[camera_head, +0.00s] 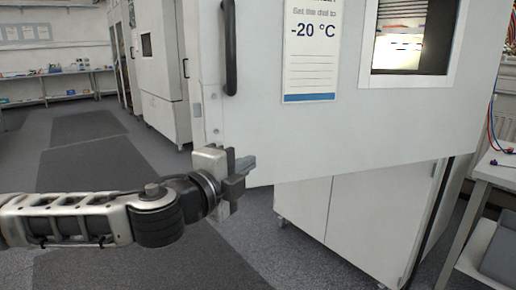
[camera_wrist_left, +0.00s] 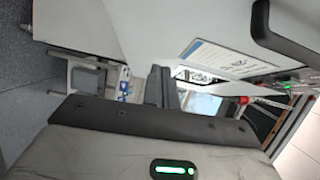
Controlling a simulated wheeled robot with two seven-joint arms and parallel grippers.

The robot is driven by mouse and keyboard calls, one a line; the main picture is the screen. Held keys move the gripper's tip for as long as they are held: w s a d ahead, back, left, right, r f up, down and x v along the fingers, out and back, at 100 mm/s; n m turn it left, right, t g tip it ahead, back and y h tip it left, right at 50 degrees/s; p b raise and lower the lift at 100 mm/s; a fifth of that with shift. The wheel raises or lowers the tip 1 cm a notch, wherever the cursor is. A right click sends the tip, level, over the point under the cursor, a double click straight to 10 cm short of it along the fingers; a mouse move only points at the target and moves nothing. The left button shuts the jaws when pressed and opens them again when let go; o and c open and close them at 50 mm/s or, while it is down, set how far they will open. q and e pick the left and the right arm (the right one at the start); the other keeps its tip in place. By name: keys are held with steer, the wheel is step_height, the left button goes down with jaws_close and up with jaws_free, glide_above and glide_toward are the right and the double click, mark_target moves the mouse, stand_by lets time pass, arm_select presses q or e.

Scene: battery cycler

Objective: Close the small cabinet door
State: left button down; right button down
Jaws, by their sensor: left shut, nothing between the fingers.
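The cabinet door (camera_head: 400,112) is a light grey panel with a window, a black vertical handle (camera_head: 229,48) and a "-20 °C" label (camera_head: 308,45). It stands swung out from the white cabinet body (camera_head: 350,215) below and behind it. My left gripper (camera_head: 248,164) is shut and empty at the door's lower left corner, below the handle; I cannot tell whether it touches the door. In the left wrist view the shut fingers (camera_wrist_left: 160,87) lie close to the door panel (camera_wrist_left: 140,30), with the label (camera_wrist_left: 228,60) and handle (camera_wrist_left: 285,32) to the right. My right gripper is not in view.
A table with cables (camera_head: 490,172) stands at the right edge. Other tall cabinets (camera_head: 160,65) stand behind at the left, and a wall shelf (camera_head: 60,75) is at the far left. The grey floor (camera_head: 95,160) at the left is clear.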

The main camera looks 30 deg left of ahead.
arm_select(q)
steer(key=a+r, duration=0.1)
steer(key=p, duration=0.2)
glide_toward(266, 131)
steer(key=w+d, duration=0.3)
steer(key=shift+w+a+f+y, duration=0.1)
steer(key=shift+w+a+y, duration=0.2)
steer(key=shift+w+a, duration=0.6)
steer(key=shift+w+a+f+p, duration=0.1)
steer(key=shift+w+a+p, duration=0.25)
steer(key=shift+w, duration=0.25)
steer(key=shift+a, duration=0.1)
